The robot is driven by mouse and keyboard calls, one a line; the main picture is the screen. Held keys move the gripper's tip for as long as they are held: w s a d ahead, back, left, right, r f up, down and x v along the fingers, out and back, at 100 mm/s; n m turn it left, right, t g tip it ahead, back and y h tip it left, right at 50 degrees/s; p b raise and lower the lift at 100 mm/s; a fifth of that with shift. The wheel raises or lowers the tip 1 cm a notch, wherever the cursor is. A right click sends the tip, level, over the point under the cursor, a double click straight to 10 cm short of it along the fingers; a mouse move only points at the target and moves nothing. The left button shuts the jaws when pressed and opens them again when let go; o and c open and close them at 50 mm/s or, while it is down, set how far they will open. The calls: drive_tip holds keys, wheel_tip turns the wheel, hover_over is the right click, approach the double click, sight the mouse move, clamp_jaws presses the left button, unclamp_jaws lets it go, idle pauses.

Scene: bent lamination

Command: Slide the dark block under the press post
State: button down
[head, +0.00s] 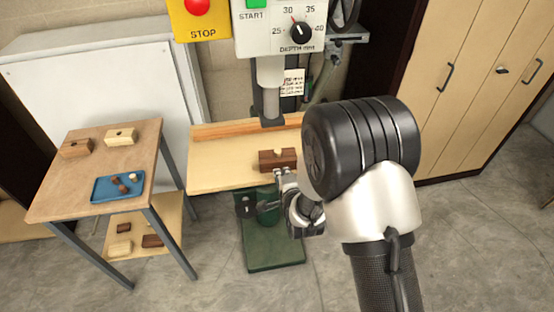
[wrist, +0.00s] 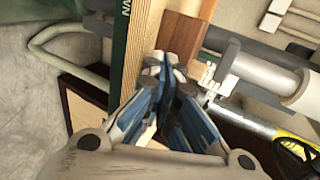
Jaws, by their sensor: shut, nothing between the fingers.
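The dark block (head: 268,161) lies on the pale press table (head: 215,170) in the head view. A light peg (head: 278,153) stands up from its top. The grey press post (head: 271,110) comes down behind the block, and the block is in front of it, nearer me. My gripper (head: 283,176) is at the block's near side, close to its right half. I cannot tell whether it touches. The wrist view shows my fingers (wrist: 172,66) closed together and empty.
A wooden fence (head: 225,131) runs along the back of the press table. A side table (head: 65,195) at left holds two blocks and a blue tray (head: 103,188) with pegs. Cabinets (head: 465,100) stand at right. The press table's left part is clear.

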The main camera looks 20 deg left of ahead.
sight(279, 160)
drive_tip(key=shift+w+a+b, duration=0.95)
drive_tip(key=shift+w+a, duration=0.3)
drive_tip(key=shift+w, duration=0.8)
drive_tip(key=shift+w+a+b, duration=1)
drive_tip(key=shift+w+a, duration=0.25)
drive_tip(key=shift+w, duration=0.8)
drive_tip(key=shift+w+a+b, duration=0.95)
drive_tip(key=shift+w+a, duration=0.3)
drive_tip(key=shift+w, duration=0.8)
drive_tip(key=shift+s+d+r+b, duration=0.15)
drive_tip(key=shift+s+d+b, duration=0.15)
drive_tip(key=shift+s+d, duration=0.75)
drive_tip(key=shift+s+d+r+b, duration=0.25)
drive_tip(key=shift+s+d, duration=0.25)
drive_tip(key=shift+s, duration=1.05)
drive_tip(key=shift+s+d+r+b, duration=0.1)
drive_tip(key=shift+s+d+b, duration=0.25)
drive_tip(key=shift+s+d, duration=0.7)
drive_tip(key=shift+s+a, duration=0.2)
drive_tip(key=shift+a, duration=0.05)
